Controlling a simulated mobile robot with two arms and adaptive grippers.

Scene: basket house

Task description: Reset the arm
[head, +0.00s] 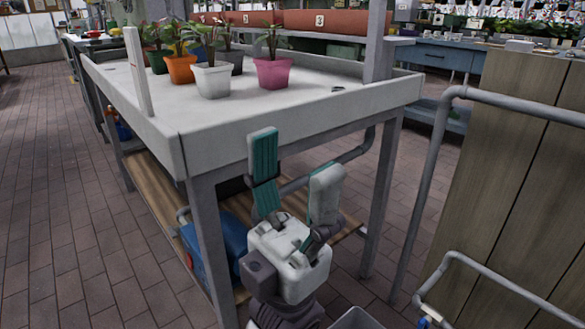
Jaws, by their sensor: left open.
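My left gripper (294,170) is in the lower middle of the head view, pointing up in front of the near edge of the white-topped table. Its two fingers are spread apart, one with a teal ribbed pad facing me, and nothing shows between them. My right gripper is not in the picture.
The white raised-rim table (300,112) bears several potted plants, among them a pink pot (272,73), a white pot (212,80) and an orange pot (181,69). A blue object (228,238) is on the wooden lower shelf. A grey rail (437,150) and wooden panel (510,170) stand at right. Brick floor (70,220) is clear at left.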

